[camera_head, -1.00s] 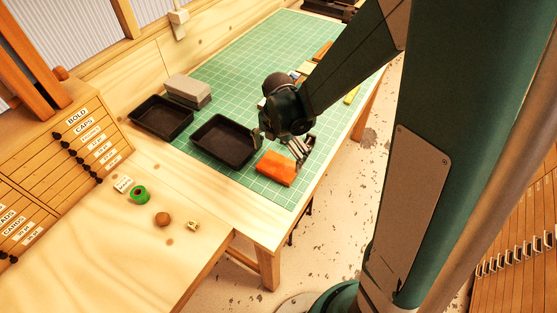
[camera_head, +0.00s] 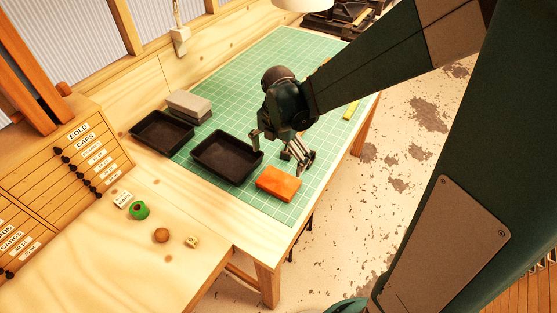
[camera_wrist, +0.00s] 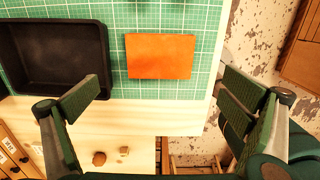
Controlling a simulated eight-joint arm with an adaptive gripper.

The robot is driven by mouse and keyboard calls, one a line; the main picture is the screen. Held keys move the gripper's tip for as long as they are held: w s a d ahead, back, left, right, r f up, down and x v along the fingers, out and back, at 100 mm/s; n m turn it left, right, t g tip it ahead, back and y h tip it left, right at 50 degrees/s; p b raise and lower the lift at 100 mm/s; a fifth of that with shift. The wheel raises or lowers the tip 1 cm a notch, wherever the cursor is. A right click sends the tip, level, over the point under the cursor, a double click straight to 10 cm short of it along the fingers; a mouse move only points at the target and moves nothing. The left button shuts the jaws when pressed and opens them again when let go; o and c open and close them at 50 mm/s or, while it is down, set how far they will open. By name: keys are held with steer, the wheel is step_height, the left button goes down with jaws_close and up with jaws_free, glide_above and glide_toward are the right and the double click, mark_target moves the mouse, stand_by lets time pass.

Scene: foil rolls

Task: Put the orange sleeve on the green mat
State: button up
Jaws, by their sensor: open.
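The orange sleeve (camera_head: 278,184) is a flat block-like piece lying on the green mat (camera_head: 305,68), near the mat's front right edge. In the wrist view the orange sleeve (camera_wrist: 160,56) lies flat on the gridded green mat (camera_wrist: 119,88), centred between and beyond my fingers. My gripper (camera_head: 284,147) is open and empty, above and behind the sleeve in the head view. In the wrist view my gripper (camera_wrist: 168,93) has its two padded fingers spread wide, apart from the sleeve. Nothing hides the sleeve.
Two black trays (camera_head: 227,157) (camera_head: 161,131) stand left of the sleeve, with grey blocks (camera_head: 190,105) behind. A yellow piece (camera_head: 351,110) lies near the mat's right edge.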

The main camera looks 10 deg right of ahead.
stand_by(0.6)
steer(key=s+d+r+m+t, duration=0.3)
steer(key=s+r+m, duration=0.5)
steer(key=m, duration=0.5)
steer(key=s+d+r+m+t, duration=0.3)
steer(key=s+r+m, duration=0.4)
steer(key=m, duration=0.7)
step_height(320, 180, up, 2)
steer(key=shift+s+d+r+t, duration=0.2)
steer(key=shift+s+d+t, duration=0.2)
steer(key=shift+t, duration=0.2)
